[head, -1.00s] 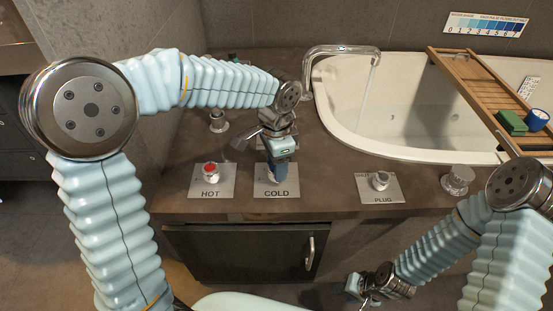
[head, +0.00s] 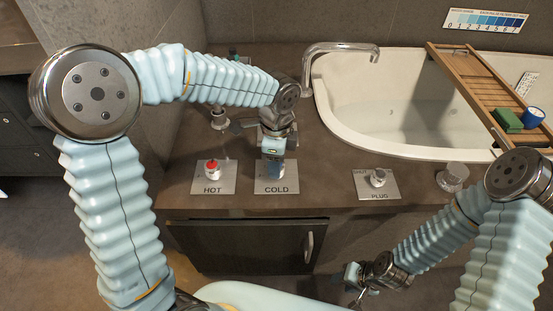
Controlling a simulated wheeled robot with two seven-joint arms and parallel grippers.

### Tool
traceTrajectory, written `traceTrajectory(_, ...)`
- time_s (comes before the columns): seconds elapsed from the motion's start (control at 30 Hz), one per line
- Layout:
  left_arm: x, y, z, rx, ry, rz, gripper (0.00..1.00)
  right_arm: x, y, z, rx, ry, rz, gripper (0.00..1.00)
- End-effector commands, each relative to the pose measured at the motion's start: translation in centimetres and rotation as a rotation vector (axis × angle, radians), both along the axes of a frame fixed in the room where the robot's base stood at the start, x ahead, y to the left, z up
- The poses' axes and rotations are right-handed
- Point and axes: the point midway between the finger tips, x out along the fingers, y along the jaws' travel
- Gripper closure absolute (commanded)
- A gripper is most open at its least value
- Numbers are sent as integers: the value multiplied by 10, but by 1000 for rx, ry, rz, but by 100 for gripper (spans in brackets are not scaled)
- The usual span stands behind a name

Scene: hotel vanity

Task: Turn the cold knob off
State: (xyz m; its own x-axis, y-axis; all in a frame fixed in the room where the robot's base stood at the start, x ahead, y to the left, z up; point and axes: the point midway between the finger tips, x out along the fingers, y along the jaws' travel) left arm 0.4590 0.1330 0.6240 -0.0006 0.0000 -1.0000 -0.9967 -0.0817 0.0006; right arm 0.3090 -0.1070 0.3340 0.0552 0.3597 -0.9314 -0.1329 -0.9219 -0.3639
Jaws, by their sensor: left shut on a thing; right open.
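The COLD plate (head: 277,189) lies on the brown counter, between the HOT and PLUG plates. My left gripper (head: 274,170) points down over it, with its dark blue fingers shut around the cold knob. The fingers hide the knob itself, so its angle cannot be read. The chrome spout (head: 340,47) arches over the white tub (head: 345,115); I see no clear stream below it. My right gripper (head: 352,288) is open and empty, low in front of the cabinet, well away from the knobs.
The red-topped hot knob (head: 212,167) stands just left of my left gripper. The plug knob (head: 378,177) and a metal cylinder (head: 453,176) stand to the right. A wooden tray (head: 475,85) with a green block (head: 507,120) and blue cup (head: 533,117) spans the tub.

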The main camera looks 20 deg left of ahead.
Motion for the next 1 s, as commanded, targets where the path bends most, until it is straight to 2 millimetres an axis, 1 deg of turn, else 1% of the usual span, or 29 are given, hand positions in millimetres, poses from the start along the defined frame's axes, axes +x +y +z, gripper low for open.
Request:
traceTrajectory(0.33, 1, 0, 1, -1, -3, -3, 85, 0, 0, 0, 0, 0, 0, 57)
traceTrajectory(0.37, 1, 0, 1, -1, -3, -3, 53, 0, 0, 0, 0, 0, 0, 57)
traceTrajectory(0.5, 1, 0, 1, -1, -2, -3, 31, 0, 0, 0, 0, 0, 0, 57)
traceTrajectory(0.53, 1, 0, 0, -1, -2, -3, 29, 0, 0, 0, 0, 0, 0, 57)
traceTrajectory(0.83, 0, 0, 2, 0, -1, -2, 29, 0, 0, 0, 0, 0, 0, 57)
traceTrajectory(0.93, 1, 0, 13, -1, -3, -1, 29, 0, 0, 1, 0, 0, 0, 57)
traceTrajectory(1.0, 1, 0, 25, -1, -4, -1, 29, 0, 0, 3, 0, 0, 0, 57)
